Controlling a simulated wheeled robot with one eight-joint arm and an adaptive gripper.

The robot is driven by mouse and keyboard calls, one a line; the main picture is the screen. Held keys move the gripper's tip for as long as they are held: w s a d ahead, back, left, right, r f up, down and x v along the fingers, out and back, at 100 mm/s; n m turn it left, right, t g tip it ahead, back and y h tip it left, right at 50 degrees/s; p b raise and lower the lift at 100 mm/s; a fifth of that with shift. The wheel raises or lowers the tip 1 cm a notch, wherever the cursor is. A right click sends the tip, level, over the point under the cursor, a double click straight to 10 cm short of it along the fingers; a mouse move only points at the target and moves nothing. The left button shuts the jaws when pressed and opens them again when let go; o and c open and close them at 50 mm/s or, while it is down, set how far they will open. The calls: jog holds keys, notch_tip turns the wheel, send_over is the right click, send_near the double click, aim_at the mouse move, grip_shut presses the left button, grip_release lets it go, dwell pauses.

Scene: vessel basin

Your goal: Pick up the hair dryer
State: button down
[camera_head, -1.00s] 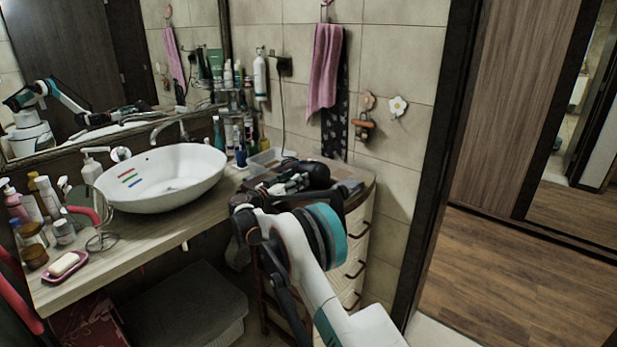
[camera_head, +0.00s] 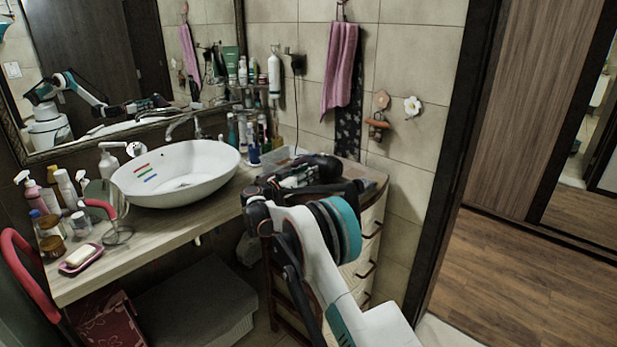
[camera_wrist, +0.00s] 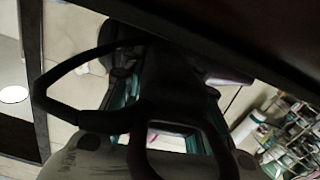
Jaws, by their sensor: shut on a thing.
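The black hair dryer (camera_head: 323,164) shows at the right end of the counter, above the drawer unit. Its rounded dark body is visible, while much of the rest is hidden by my gripper and arm. My gripper (camera_head: 290,182) is at the dryer's left side and is shut on it. I cannot tell clearly whether the dryer touches the surface beneath it. In the wrist view, my gripper (camera_wrist: 150,112) shows as dark linkages and fingers close to the camera; the dryer's outline is hard to separate from them there.
A white basin (camera_head: 178,172) stands on the wooden counter (camera_head: 165,235), left of the dryer. Several bottles (camera_head: 255,140) stand behind it near the wall. A pink towel (camera_head: 340,65) hangs above. Wooden floor (camera_head: 530,270) is clear at the right.

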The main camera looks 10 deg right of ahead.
notch_tip(320, 180, up, 18)
jog(key=p, duration=0.5)
dwell(0.5)
